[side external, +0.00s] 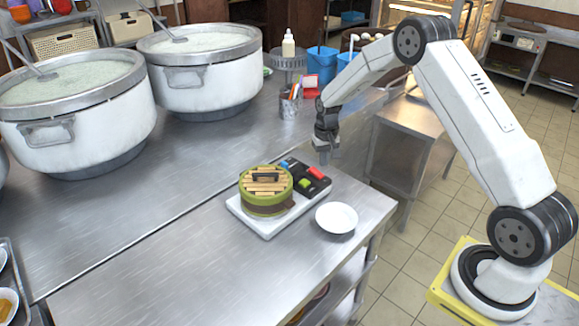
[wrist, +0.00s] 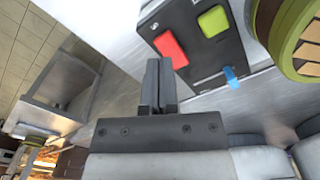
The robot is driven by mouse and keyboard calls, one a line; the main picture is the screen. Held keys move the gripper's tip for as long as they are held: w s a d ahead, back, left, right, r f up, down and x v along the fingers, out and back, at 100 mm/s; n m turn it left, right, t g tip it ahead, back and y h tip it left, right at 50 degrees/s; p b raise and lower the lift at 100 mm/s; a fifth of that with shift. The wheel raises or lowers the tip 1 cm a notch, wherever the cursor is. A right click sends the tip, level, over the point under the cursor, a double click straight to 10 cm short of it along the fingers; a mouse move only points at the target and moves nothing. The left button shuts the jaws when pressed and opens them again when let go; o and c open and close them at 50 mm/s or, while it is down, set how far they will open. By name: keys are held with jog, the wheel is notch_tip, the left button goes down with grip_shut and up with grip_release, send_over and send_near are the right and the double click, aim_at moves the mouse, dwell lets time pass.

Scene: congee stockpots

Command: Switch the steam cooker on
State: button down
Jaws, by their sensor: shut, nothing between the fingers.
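The steam cooker is a green round steamer (side external: 266,190) with a slatted lid and dark handle, on a white base (side external: 264,226). Its black panel (wrist: 191,27) carries a red button (wrist: 170,48), a green button (wrist: 213,20) and a blue lever (wrist: 231,77). In the side view the red (side external: 316,172), green (side external: 304,184) and blue (side external: 287,163) controls lie right of the steamer. My gripper (side external: 323,159) is shut and empty above the panel's far right end. In the wrist view its fingertips (wrist: 160,63) appear beside the red button; contact is not visible.
A white bowl (side external: 337,217) sits just right of the base. Two large congee pots (side external: 203,88) (side external: 90,127) stand at the back left. A utensil cup (side external: 289,104) and blue containers (side external: 322,65) stand behind.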

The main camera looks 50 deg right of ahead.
aim_at(323, 176)
jog(key=shift+r, duration=2.1)
jog(key=s+a+r+n+t, duration=0.1)
jog(key=s+a+r+n, duration=0.1)
jog(key=s+a, duration=0.6)
jog(key=s+a+r+n+t, duration=0.1)
jog(key=s+a+r+n, duration=0.2)
jog(key=s+a, duration=0.6)
jog(key=s+n, duration=0.1)
jog(key=s, duration=0.3)
jog(key=shift+a+r+t, duration=0.2)
jog(key=shift+r+t, duration=0.1)
jog(key=shift+r, duration=0.05)
